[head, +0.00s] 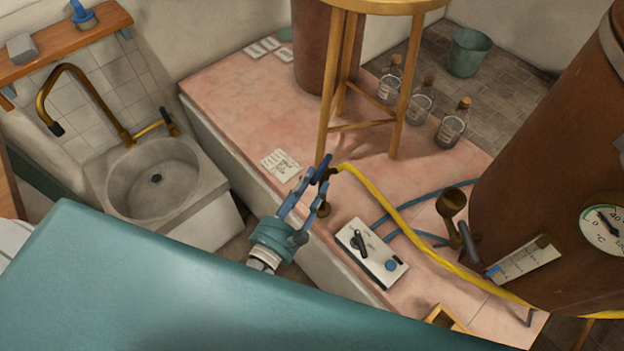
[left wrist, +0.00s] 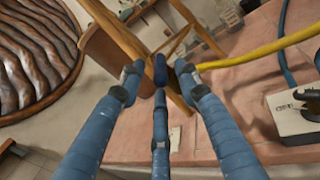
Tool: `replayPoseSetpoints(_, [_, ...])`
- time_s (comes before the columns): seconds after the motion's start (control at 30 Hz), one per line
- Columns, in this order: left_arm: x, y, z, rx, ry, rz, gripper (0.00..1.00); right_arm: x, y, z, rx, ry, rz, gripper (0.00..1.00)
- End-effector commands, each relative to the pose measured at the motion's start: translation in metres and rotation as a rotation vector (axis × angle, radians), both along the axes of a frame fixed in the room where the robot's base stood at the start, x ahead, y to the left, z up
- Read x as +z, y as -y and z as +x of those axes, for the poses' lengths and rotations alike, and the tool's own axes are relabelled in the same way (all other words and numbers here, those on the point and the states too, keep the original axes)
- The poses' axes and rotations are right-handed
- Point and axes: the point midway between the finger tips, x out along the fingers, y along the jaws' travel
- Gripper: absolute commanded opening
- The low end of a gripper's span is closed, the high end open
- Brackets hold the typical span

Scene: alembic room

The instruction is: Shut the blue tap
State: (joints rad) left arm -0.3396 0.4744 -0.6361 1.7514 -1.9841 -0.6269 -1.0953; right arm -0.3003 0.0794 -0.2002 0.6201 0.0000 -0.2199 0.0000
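The blue tap has a dark blue lever handle (head: 323,167) and a brass body where a yellow hose (head: 372,190) begins, beside the stool legs. In the left wrist view the handle (left wrist: 160,69) lies between my fingertips. My left gripper (head: 313,184) is at the tap with its fingers spread. In the left wrist view the left gripper (left wrist: 159,76) has gaps between its outer fingertips and the handle, and the third finger points at the handle from below. Contact with that third finger cannot be told. My right gripper is in neither view.
A wooden stool (head: 390,7) stands right behind the tap. A switch box (head: 371,256) sits in front, with a blue hose (head: 412,204) behind it. A copper vessel (head: 540,170) is at right. Several corked bottles (head: 453,124) stand behind. A sink (head: 153,177) is at left.

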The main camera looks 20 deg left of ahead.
Motion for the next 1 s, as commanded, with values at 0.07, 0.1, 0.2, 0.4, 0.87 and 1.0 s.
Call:
replayPoseSetpoints(0.07, [0.0004,0.0010,0.0047,0.000,0.000,-0.001,0.33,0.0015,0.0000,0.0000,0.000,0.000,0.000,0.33])
replayPoseSetpoints(0.1, [-0.0001,0.0013,0.0057,0.000,-0.001,-0.001,0.33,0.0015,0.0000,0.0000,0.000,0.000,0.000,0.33])
replayPoseSetpoints(0.2, [-0.0007,0.0015,0.0065,-0.001,-0.002,-0.001,0.33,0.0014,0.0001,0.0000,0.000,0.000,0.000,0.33])
replayPoseSetpoints(0.4, [-0.0006,0.0014,0.0064,-0.001,-0.001,-0.001,0.25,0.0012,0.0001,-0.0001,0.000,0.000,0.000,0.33])
replayPoseSetpoints(0.87, [0.0005,0.0033,0.0059,0.025,-0.001,-0.003,0.00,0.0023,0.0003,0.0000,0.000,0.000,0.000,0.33])
replayPoseSetpoints(1.0, [0.0011,0.0076,0.0056,0.085,-0.001,-0.008,0.00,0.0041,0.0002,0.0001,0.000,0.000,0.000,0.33])
